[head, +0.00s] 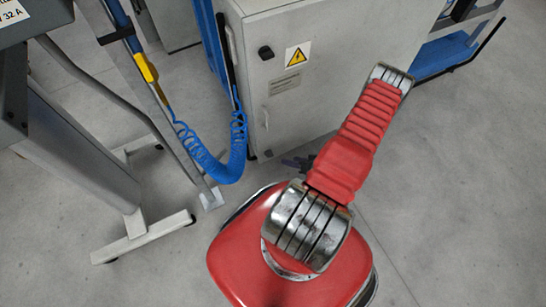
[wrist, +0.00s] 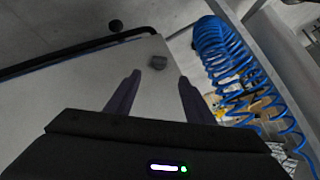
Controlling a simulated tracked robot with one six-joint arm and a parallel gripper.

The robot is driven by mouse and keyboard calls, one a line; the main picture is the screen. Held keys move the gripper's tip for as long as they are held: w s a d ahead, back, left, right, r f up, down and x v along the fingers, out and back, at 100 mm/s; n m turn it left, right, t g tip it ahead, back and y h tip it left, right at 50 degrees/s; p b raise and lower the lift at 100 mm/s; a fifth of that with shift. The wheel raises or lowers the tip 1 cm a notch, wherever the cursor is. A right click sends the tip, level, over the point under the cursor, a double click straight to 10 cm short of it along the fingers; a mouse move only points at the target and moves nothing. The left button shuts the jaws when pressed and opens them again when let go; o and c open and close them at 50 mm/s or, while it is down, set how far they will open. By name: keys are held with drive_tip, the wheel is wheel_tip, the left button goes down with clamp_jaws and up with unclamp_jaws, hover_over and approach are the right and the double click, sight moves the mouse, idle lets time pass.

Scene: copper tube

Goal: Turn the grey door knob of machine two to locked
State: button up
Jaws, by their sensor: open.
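My gripper (wrist: 159,77) is open and empty, with the fingers apart and not visibly touching the knob. In the head view a dark knob (head: 265,52) is on the light grey cabinet door (head: 300,110), left of a yellow warning sign. I cannot tell whether it is the same knob. My gripper (head: 297,163) shows there only as small dark tips beside my red arm, low by the cabinet.
A blue coiled hose (head: 225,168) hangs left of the cabinet; blue coils (wrist: 232,62) also show right of my fingers. A grey metal stand (head: 145,235) is at left. A dark rail (wrist: 75,48) runs along the panel edge. The floor at right is clear.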

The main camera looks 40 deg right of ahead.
sight(271, 156)
drive_tip(key=x, duration=1.3)
drive_tip(key=shift+w+f, duration=0.3)
drive_tip(key=shift+c, duration=0.2)
drive_tip(key=shift+a, duration=0.1)
drive_tip(key=c, duration=1)
drive_tip(key=shift+r+n+h, duration=0.1)
drive_tip(key=shift+n+h, duration=0.2)
drive_tip(key=shift+h, duration=0.1)
drive_tip(key=shift+w+a+n+g+h, duration=0.1)
drive_tip(key=shift+a+n+g+h, duration=0.1)
drive_tip(key=shift+n+g+h, duration=0.45)
drive_tip(key=shift+a+n+g+h, duration=0.15)
drive_tip(key=shift+n+h, duration=0.1)
drive_tip(key=shift+h, duration=0.8)
